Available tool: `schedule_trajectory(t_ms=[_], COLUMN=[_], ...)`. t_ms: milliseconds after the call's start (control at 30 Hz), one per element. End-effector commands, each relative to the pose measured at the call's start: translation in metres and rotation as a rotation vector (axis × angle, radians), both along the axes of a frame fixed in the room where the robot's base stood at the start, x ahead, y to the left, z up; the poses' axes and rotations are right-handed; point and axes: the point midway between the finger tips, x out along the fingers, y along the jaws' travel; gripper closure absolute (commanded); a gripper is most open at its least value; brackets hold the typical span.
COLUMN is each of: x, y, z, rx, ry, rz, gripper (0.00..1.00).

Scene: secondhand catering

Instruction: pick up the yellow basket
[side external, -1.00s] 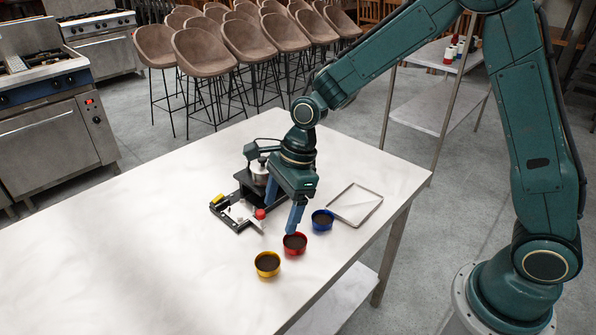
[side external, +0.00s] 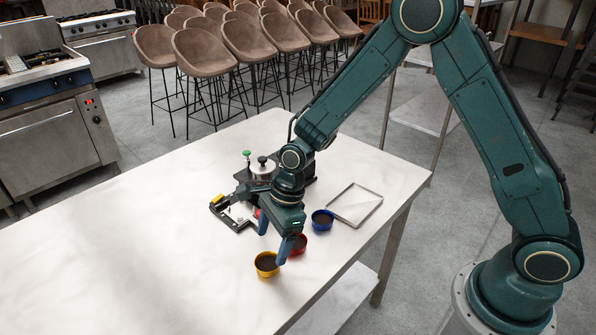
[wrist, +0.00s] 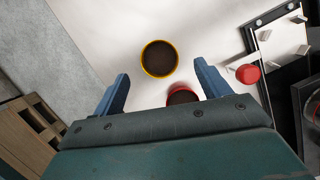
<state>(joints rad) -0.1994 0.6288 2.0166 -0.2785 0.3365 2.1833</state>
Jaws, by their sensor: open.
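The yellow basket (side external: 266,275) is a small round cup with dark contents, upright near the table's front edge. In the wrist view the yellow basket (wrist: 144,64) lies ahead of and between my fingers. My gripper (side external: 274,243) is open and empty, pointing down above the table, just behind the yellow basket. The fingertips show apart in the wrist view. I cannot tell their exact height above the basket. The red basket (side external: 302,250), also with dark contents, is partly hidden by my gripper; in the wrist view the red basket (wrist: 184,87) is partly covered by the gripper body.
The blue basket (side external: 322,228) stands right of my gripper, beside a shallow empty tray (side external: 357,222). A dark frame (side external: 238,224) with a yellow block and a dark machine (side external: 262,170) stand behind and left. The left of the white table (side external: 120,255) is clear.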

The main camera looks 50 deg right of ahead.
Motion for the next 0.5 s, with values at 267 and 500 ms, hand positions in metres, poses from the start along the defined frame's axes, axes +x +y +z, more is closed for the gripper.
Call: schedule_trajectory(t_ms=[267,500], x=[0.000,0.000], y=[0.002,0.008], z=[-0.011,-0.036], rx=[0.000,-0.001], ry=[0.002,0.002], rz=[0.001,0.001], gripper=[0.24,0.24])
